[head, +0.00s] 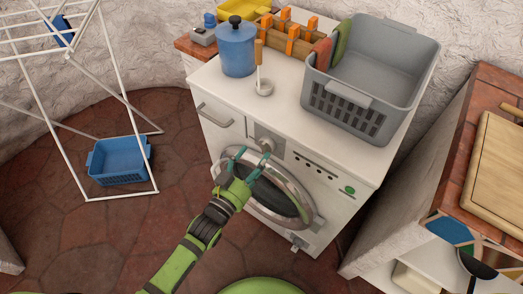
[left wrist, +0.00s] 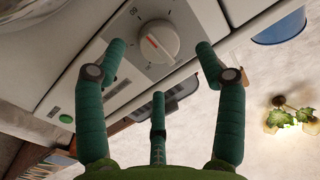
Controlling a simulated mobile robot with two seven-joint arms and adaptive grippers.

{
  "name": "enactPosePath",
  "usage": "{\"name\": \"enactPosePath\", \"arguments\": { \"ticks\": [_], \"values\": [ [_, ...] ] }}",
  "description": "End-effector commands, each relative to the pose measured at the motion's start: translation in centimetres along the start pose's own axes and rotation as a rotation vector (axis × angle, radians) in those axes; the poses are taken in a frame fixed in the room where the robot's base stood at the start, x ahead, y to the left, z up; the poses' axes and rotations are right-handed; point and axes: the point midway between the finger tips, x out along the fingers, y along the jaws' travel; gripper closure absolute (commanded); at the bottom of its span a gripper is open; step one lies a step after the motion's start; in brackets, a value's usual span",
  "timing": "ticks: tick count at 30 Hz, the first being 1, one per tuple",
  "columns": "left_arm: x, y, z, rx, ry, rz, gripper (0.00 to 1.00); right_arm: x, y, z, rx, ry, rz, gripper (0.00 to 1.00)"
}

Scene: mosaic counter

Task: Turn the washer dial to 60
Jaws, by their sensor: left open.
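The washer (head: 335,192) stands under the white counter top with its round door facing me. Its dial (left wrist: 157,42) is a pale round knob with a red mark, on a grey panel. Printed figures (left wrist: 135,12) stand beside it, upside down in the left wrist view; they look like 60. The red mark is on the knob's left half; I cannot tell its exact setting. In the head view the dial (head: 268,143) is just beyond my fingertips. My left gripper (head: 252,155) is open and empty, its green fingers spread either side of the dial, apparently not touching it. My right gripper is out of view.
A green button (head: 350,190) is at the panel's right. A drying rack and a blue basket (head: 120,162) are at left.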

Motion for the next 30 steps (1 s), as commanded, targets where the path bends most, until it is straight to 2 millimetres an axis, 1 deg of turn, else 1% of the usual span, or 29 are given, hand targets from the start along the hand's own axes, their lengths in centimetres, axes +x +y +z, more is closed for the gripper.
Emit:
{"name": "enactPosePath", "arguments": {
  "ticks": [1, 6, 9, 12, 17, 30],
  "values": [
    [-1.4, 0.1, 0.1, 0.000, -0.004, 0.001, 0.30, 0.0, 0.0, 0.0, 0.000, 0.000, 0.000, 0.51],
    [-4.8, 0.0, 0.0, 0.000, -0.002, 0.001, 0.30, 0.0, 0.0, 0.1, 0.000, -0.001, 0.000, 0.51],
    [-6.3, 0.0, 0.0, 0.000, -0.002, 0.001, 0.30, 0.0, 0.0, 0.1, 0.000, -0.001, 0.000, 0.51],
    [-7.2, 0.0, -0.1, 0.000, 0.001, 0.000, 0.30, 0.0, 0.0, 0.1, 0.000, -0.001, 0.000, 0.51],
    [-7.8, -0.1, -0.1, 0.000, 0.003, -0.001, 0.30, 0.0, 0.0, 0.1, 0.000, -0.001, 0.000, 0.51],
    [-7.8, 0.0, -0.1, 0.001, 0.002, 0.000, 0.30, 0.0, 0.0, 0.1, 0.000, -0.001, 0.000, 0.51]
  ]
}}
